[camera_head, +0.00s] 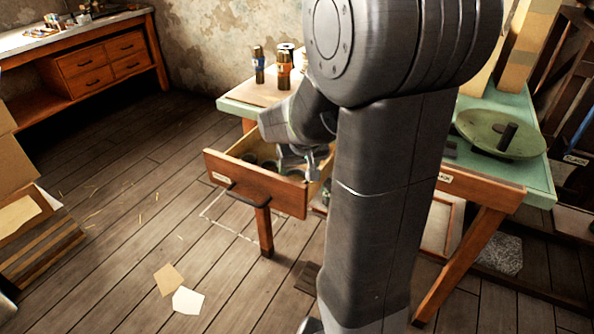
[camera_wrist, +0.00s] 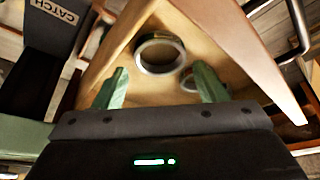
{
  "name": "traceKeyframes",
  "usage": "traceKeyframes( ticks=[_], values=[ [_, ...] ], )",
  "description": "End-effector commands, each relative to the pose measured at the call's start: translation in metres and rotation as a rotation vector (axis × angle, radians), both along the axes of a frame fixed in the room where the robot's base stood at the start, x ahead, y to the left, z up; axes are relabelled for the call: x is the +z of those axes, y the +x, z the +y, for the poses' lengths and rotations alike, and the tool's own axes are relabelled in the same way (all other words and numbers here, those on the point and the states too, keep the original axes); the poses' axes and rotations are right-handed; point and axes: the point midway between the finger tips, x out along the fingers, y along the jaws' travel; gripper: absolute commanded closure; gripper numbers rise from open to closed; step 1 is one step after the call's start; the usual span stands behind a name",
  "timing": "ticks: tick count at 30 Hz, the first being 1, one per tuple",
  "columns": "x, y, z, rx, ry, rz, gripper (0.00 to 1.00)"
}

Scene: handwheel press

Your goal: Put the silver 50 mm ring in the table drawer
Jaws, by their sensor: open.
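The table drawer (camera_head: 255,187) is pulled open at the front of the green-topped table, and my gripper (camera_head: 308,163) is low over it. In the wrist view, my gripper (camera_wrist: 159,78) has its two green fingers spread, with nothing between them. A silver ring (camera_wrist: 158,71) lies on the drawer's wooden floor (camera_wrist: 125,62), just beyond the fingertips. A second, smaller-looking ring (camera_wrist: 186,83) is partly hidden by the right finger. I cannot tell ring sizes. Dark round shapes (camera_head: 268,166) show in the drawer in the head view, partly hidden by my arm.
A green round plate (camera_head: 490,134) sits at the table's right. A dark box marked CATCH (camera_wrist: 55,30) is at the wrist view's upper left. My arm hides the table's middle. Floor at left is mostly clear.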

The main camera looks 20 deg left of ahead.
Motion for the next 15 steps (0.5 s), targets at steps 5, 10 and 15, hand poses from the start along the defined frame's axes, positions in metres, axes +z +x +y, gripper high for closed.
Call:
traceKeyframes(
  ticks=[5,10,15],
  values=[
    [0.039,-0.011,-0.009,0.000,0.003,-0.003,0.35],
    [0.064,-0.019,-0.016,0.000,0.001,-0.002,0.35],
    [0.076,-0.024,-0.020,0.000,0.001,-0.001,0.35]
  ],
)
